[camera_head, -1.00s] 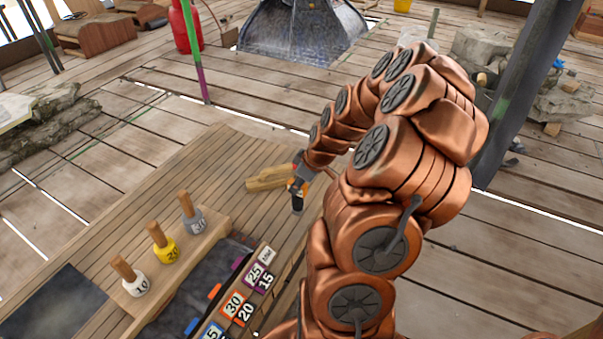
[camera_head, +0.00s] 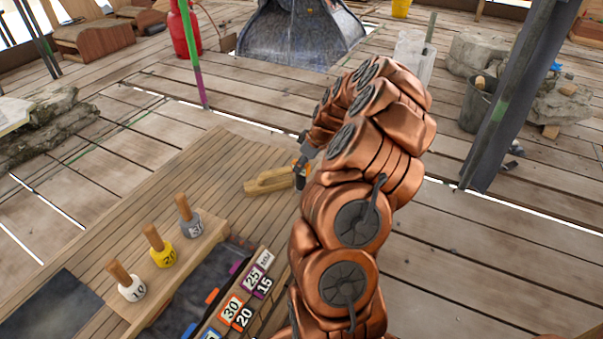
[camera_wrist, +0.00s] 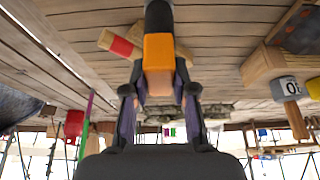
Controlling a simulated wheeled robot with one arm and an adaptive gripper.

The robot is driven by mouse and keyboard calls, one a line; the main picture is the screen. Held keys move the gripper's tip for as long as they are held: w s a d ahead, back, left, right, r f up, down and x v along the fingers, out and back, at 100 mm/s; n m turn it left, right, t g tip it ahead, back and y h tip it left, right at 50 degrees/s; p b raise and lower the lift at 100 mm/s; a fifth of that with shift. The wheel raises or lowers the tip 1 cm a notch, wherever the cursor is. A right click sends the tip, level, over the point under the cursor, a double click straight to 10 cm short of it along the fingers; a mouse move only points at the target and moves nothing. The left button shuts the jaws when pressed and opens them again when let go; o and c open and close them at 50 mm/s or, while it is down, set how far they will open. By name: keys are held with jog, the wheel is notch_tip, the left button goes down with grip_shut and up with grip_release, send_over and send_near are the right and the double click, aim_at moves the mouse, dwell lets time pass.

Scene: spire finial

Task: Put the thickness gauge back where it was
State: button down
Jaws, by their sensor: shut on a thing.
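An orange and black tool (camera_wrist: 158,55), which appears to be the thickness gauge, is between the fingers of my gripper (camera_wrist: 158,88). The gripper is shut on its orange part, and the black round end points away from the wrist. In the head view my gripper (camera_head: 304,158) is over the far right part of the wooden bench, beside a light wooden piece (camera_head: 268,182). The gauge (camera_head: 300,177) shows there only as a small dark and orange shape. My arm hides part of the bench to its right.
Wooden-handled weights in grey (camera_head: 188,222), yellow (camera_head: 160,252) and white (camera_head: 130,289) stand on a wooden block. A dark tray (camera_head: 190,285) and numbered coloured tags (camera_head: 245,292) lie beside them. The bench planks (camera_head: 215,170) behind the weights are clear.

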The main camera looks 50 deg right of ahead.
aim_at(301, 173)
jog(key=shift+f+b, duration=0.4)
jog(key=shift+f, duration=1.5)
jog(key=c, duration=0.9)
grip_release()
jog(key=shift+c, duration=0.2)
